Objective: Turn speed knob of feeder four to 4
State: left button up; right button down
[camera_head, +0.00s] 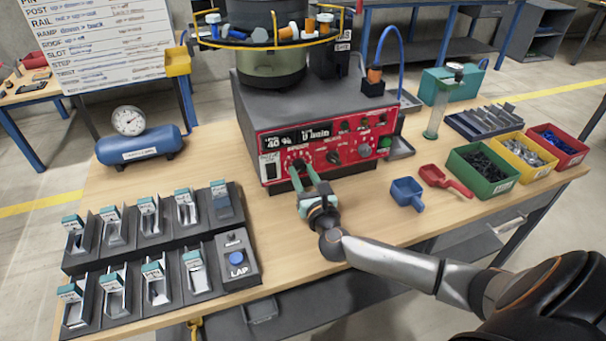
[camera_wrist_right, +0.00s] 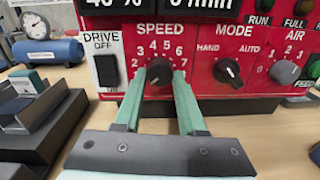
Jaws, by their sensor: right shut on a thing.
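The feeder's red control panel (camera_head: 330,145) faces me at the front of the grey feeder base. The black speed knob (camera_wrist_right: 159,72) sits under the word SPEED, with numbers in an arc around it. My right gripper (camera_wrist_right: 158,84) has its two green fingers on either side of this knob and is shut on it. In the head view my right gripper (camera_head: 300,172) reaches up to the panel's lower left. The knob's pointer is too small to read surely. The display (camera_head: 283,141) above appears to show 40 %. My left gripper is not in view.
The mode knob (camera_wrist_right: 227,71) is close to the right of the fingers; the drive switch (camera_wrist_right: 107,73) is to their left. A blue scoop (camera_head: 407,193) and red scoop (camera_head: 445,180) lie right of my arm. A slotted black rack (camera_head: 150,240) stands at left.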

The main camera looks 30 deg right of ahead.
jog(key=shift+m+b, duration=0.3)
jog(key=shift+m, duration=0.8)
jog(key=m, duration=0.2)
jog(key=shift+m+b, duration=0.3)
jog(key=shift+m, duration=0.1)
jog(key=m, duration=0.3)
jog(key=shift+b, duration=0.35)
jog(key=m, duration=0.7)
jog(key=shift+r+g+y+b, duration=0.15)
jog(key=shift+g+y+b, duration=0.15)
jog(key=shift+y+b, duration=0.1)
jog(key=m, duration=0.4)
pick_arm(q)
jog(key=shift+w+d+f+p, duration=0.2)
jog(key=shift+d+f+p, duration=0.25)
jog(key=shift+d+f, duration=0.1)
pick_arm(e)
jog(key=shift+d+m+y, duration=0.1)
jog(key=shift+m+y, duration=0.2)
jog(key=shift+m, duration=1.2)
